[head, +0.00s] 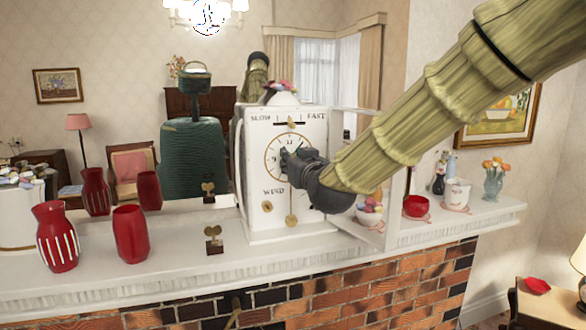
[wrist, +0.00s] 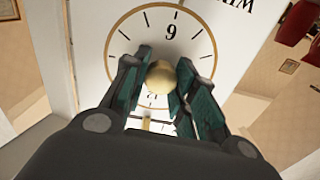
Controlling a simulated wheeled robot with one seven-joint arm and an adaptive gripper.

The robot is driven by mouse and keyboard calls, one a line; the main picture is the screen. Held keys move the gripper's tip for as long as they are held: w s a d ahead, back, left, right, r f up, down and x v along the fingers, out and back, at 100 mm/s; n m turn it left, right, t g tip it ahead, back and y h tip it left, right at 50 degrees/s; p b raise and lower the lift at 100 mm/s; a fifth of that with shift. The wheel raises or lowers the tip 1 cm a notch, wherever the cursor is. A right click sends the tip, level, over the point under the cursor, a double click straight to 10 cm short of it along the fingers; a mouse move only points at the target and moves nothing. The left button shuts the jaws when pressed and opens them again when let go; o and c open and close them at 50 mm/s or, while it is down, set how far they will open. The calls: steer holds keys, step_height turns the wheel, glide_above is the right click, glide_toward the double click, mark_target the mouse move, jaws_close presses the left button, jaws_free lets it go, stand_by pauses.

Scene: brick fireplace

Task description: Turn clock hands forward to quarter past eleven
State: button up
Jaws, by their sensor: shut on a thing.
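A white mantel clock (head: 285,222) stands on the mantel, with a round dial (head: 272,155) under a SLOW–FAST scale and above the word WIND. My gripper (head: 290,163) reaches in from the right and covers the dial's right and lower part. The wrist view shows the dial (wrist: 125,55) close up and turned nearly upside down. There my gripper (wrist: 160,85) is shut on a round brass knob (wrist: 160,72) in front of the dial's middle. The fingers and knob hide much of the clock hands, so I cannot read the time.
A clear-paned panel (head: 345,125) stands open at the clock's right. A brass key on a stand (head: 213,240) and red vases (head: 131,235) are left of the clock. A red bowl (head: 417,206) and white pot (head: 456,194) are right. The front mantel strip is clear.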

steer(key=shift+m+b, duration=1.3)
steer(key=shift+m, duration=0.3)
steer(key=o, duration=1)
steer(key=shift+d, duration=0.1)
steer(key=shift+o, duration=0.2)
steer(key=v, duration=1.2)
